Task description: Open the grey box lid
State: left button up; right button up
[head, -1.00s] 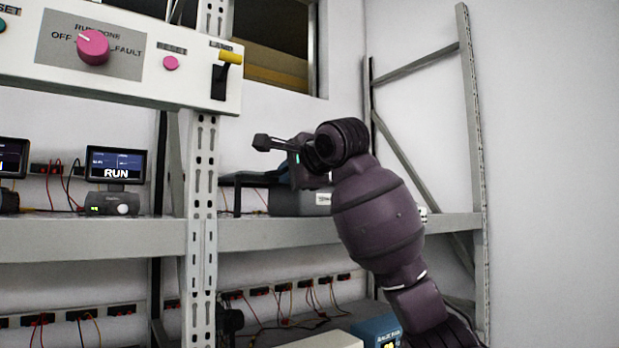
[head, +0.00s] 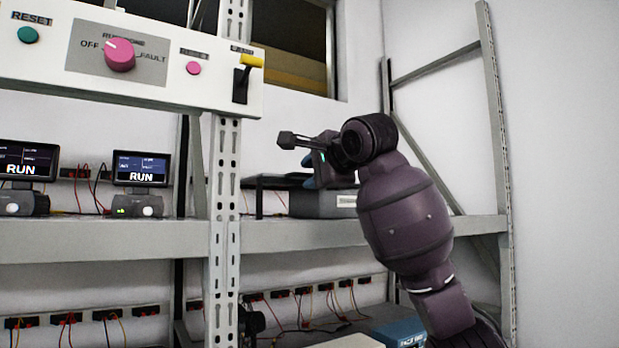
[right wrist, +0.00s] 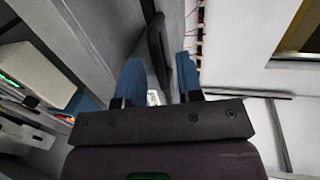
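The grey box (head: 318,205) stands on the middle shelf in the head view, with a pale label on its front. My right gripper (head: 313,172) is just above it, and my wrist and arm cover its right part. In the right wrist view the two blue fingers of my right gripper (right wrist: 160,72) are apart. A dark curved bar, which looks like a handle (right wrist: 155,42), lies between them; contact cannot be told. The lid's edge is hard to make out, and I see no clear gap under it. My left gripper is not in view.
A dark flat stand (head: 275,181) is left of the box. A perforated grey post (head: 224,210) rises farther left, below a control panel (head: 150,60). Small monitors (head: 141,170) stand on the shelf (head: 110,238). A blue box (head: 402,333) is lower down.

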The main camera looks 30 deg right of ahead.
jog(key=b+v, duration=0.1)
jog(key=v, duration=0.8)
jog(key=shift+s, duration=0.15)
